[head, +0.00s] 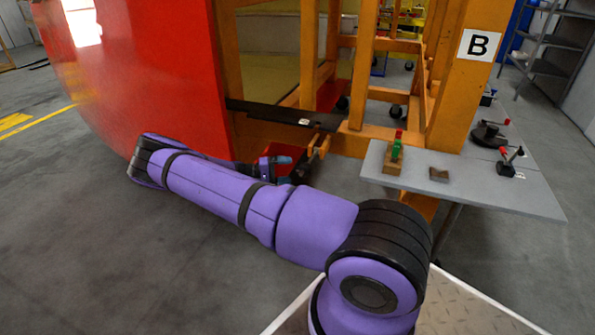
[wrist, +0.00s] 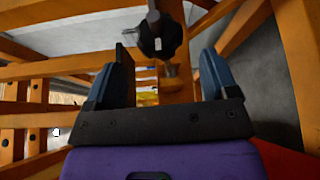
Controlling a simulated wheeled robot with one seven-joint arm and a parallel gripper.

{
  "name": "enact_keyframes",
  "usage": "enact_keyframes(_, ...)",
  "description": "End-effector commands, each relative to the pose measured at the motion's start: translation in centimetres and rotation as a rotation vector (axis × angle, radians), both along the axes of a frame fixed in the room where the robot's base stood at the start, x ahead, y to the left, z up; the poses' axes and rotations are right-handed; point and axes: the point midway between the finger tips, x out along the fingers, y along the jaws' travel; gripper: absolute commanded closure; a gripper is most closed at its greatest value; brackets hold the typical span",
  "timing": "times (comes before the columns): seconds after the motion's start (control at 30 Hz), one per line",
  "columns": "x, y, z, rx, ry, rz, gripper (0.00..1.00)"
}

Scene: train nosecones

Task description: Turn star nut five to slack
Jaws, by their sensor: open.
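A black star nut (wrist: 160,36) with a small white mark sits on a grey threaded rod (wrist: 152,6) in the wrist view, ahead of my gripper (wrist: 165,54). My gripper is open, with one blue finger on each side of the nut's line. The nut looks slightly beyond the fingertips; I cannot tell if either finger touches it. No number shows on the nut. In the head view my gripper (head: 290,166) is low beside the red nosecone (head: 140,70), near a small orange clamp (head: 319,146). The star nut cannot be made out there.
Orange frame beams (wrist: 290,60) run close on both sides in the wrist view. A post marked B (head: 455,80) stands right of my arm. A grey table (head: 470,182) holds several small fixtures, including a green and red one (head: 396,148).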

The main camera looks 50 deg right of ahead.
Motion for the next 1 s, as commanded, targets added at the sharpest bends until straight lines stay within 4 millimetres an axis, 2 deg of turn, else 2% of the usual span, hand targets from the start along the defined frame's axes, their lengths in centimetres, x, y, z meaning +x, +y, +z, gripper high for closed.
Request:
enact_keyframes(0.1, 1.4, 1.6, 0.1, 0.0, -0.001, 0.001, 0.2)
enact_keyframes(0.33, 2.7, 3.3, 0.1, 0.0, -0.001, -0.001, 0.2)
enact_keyframes(1.0, 2.9, 3.5, 0.2, 0.002, -0.002, -0.002, 0.2)
